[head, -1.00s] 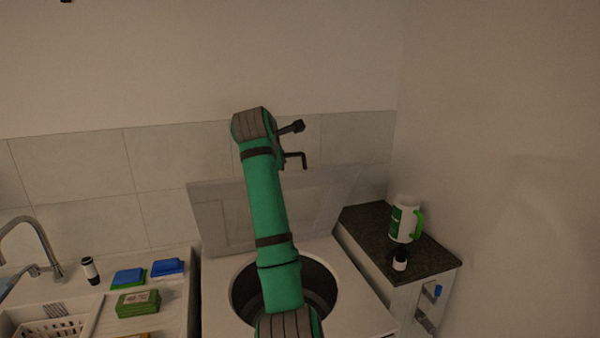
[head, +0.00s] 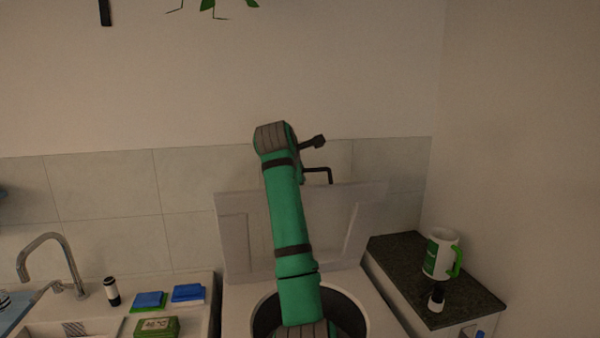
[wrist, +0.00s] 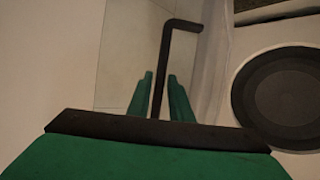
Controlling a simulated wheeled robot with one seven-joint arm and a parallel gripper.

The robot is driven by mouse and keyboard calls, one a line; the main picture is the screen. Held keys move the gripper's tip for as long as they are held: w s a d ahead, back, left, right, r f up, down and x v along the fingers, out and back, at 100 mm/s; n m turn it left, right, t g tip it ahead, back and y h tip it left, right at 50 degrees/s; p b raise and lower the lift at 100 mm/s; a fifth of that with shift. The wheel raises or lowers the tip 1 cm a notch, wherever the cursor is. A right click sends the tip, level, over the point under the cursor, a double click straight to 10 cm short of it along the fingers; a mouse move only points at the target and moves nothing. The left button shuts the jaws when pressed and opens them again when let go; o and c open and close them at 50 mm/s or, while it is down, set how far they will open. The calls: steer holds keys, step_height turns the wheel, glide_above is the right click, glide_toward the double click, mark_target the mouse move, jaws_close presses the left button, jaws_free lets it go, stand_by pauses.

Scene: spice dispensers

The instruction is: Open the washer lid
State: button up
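The washer lid (head: 236,235) is raised and stands nearly upright behind the washer, near the tiled wall. The washer's round drum opening (head: 350,312) is uncovered, partly hidden by my green arm. My gripper (wrist: 160,74) is pictured in the wrist view with two green fingers apart. A thin black L-shaped rod (wrist: 159,60) runs up between the fingers, with a slight gap on each side. The rod also shows in the head view (head: 318,169), beside my arm's far end and above the lid's top edge. I cannot tell whether the rod is part of my gripper.
A dark countertop (head: 465,292) to the right bears a white-green mug (head: 439,255) and a small black-topped bottle (head: 436,298). To the left are a sink tap (head: 50,250), a dark-and-white bottle (head: 112,291), blue sponges (head: 188,292) and a green box (head: 157,327). The right wall is close.

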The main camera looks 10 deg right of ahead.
steer(key=shift+d+r, duration=0.1)
steer(key=shift+d, duration=0.4)
steer(key=shift+r, duration=0.1)
steer(key=v, duration=1.1)
steer(key=shift+w+f, duration=0.1)
steer(key=shift+f, duration=0.1)
